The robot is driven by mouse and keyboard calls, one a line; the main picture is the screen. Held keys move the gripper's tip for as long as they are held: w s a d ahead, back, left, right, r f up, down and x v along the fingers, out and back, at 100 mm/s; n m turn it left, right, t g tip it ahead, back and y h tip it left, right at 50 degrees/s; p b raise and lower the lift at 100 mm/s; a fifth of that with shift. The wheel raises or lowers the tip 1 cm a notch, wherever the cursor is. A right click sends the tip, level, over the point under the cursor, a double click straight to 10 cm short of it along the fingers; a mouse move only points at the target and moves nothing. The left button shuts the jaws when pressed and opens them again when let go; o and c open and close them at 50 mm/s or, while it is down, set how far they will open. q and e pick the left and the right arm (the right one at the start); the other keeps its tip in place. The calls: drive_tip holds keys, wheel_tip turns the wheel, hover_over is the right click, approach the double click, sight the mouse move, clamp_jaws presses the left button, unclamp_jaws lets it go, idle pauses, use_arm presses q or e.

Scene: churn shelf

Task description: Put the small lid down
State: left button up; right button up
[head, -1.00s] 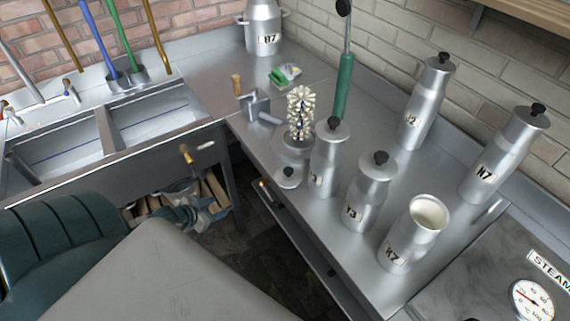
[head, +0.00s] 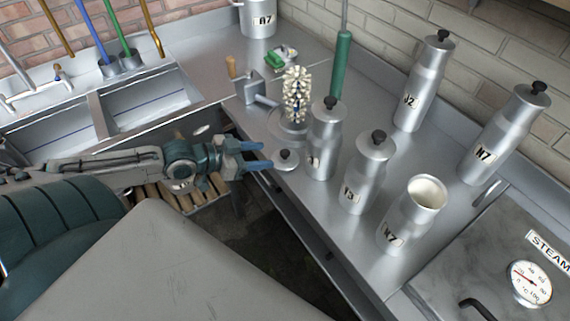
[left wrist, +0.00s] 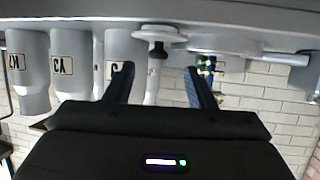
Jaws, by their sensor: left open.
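A small round metal lid (head: 287,160) with a dark knob lies on the steel counter (head: 330,213), close to its front edge. My left gripper (head: 264,156) is open and empty, its blue fingers just left of the lid and apart from it. In the left wrist view, which looks upside down, the lid (left wrist: 160,33) hangs from the counter at the top with its knob pointing down. The two fingers (left wrist: 161,78) stand apart on either side of the line to the knob. An open can (head: 409,215) without a lid stands at the front right. My right gripper is not in view.
Several lidded metal cans, one close by (head: 324,140), stand right of the lid. A bristly white brush (head: 296,95) stands just behind it. A sink (head: 148,105) lies at the left, a steam unit with a dial (head: 530,284) at the lower right.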

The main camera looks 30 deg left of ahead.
sight(280, 154)
use_arm(q)
drive_tip(key=shift+w+d+f+b, duration=0.25)
drive_tip(key=shift+w+d+b, duration=0.05)
drive_tip(key=shift+w+b, duration=0.15)
drive_tip(key=shift+b+x, duration=0.9)
drive_tip(key=shift+x, duration=1)
drive_tip(key=shift+w+d+f, duration=0.15)
drive_tip(key=shift+w+d, duration=0.3)
drive_tip(key=shift+w, duration=0.05)
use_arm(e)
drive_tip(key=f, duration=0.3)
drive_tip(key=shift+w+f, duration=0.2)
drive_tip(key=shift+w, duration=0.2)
use_arm(q)
clamp_jaws()
